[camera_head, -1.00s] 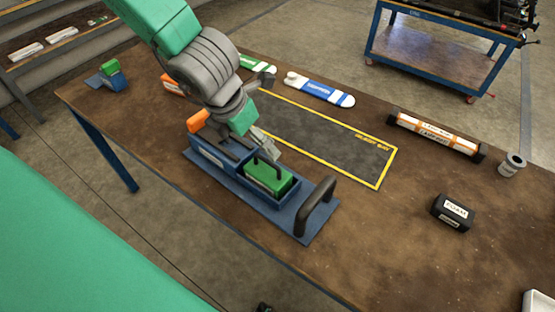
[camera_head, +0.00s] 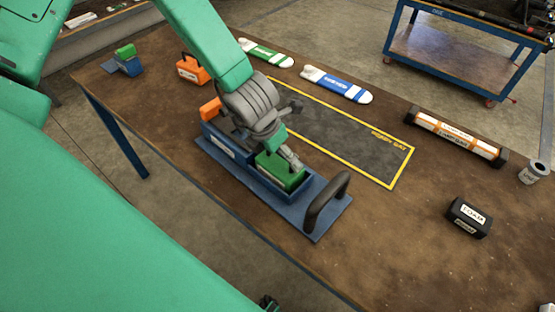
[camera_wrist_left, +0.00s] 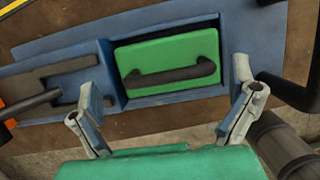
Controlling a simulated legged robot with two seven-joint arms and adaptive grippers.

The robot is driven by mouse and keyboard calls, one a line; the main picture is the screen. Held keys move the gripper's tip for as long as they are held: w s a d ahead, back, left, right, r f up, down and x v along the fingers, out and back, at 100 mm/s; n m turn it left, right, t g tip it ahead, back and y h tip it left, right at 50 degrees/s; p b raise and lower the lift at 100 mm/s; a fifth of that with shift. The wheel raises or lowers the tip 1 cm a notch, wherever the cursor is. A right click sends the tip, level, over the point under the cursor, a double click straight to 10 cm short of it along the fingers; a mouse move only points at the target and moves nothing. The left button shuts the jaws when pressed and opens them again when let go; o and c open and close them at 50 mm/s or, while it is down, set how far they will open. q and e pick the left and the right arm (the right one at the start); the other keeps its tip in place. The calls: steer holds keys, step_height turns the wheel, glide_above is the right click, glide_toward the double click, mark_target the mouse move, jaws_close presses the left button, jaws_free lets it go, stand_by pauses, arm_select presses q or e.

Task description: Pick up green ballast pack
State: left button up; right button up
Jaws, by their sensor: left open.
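The green ballast pack (camera_head: 283,179) sits in a compartment of the blue tray (camera_head: 318,228) on the table. In the left wrist view the pack (camera_wrist_left: 192,48) shows its green top and a dark bar handle (camera_wrist_left: 172,75). My left gripper (camera_head: 283,158) is over the pack and partly hides it in the head view. In the left wrist view the left gripper (camera_wrist_left: 164,80) is open, with its fingers wide apart, one towards each side of the pack. Nothing is held between them. My right gripper is not seen.
The tray has a dark upright handle (camera_head: 326,202) at its near right end, and an orange block (camera_head: 211,108) is at its other end. A yellow-outlined mat (camera_head: 340,135) lies behind. A black box (camera_head: 468,217) and an orange-white cylinder (camera_head: 455,137) are to the right.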

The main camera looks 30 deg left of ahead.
arm_select(q)
steer(key=shift+w+d+f, duration=0.1)
steer(key=shift+w+f, duration=0.05)
steer(key=shift+f, duration=0.35)
steer(key=shift+w+d, duration=0.1)
steer(key=shift+d, duration=0.1)
steer(key=shift+d+r, duration=0.1)
steer(key=shift+d, duration=0.2)
steer(key=c, duration=1.7)
steer(key=shift+a, duration=0.2)
steer(key=shift+c, duration=0.2)
steer(key=shift+a, duration=0.1)
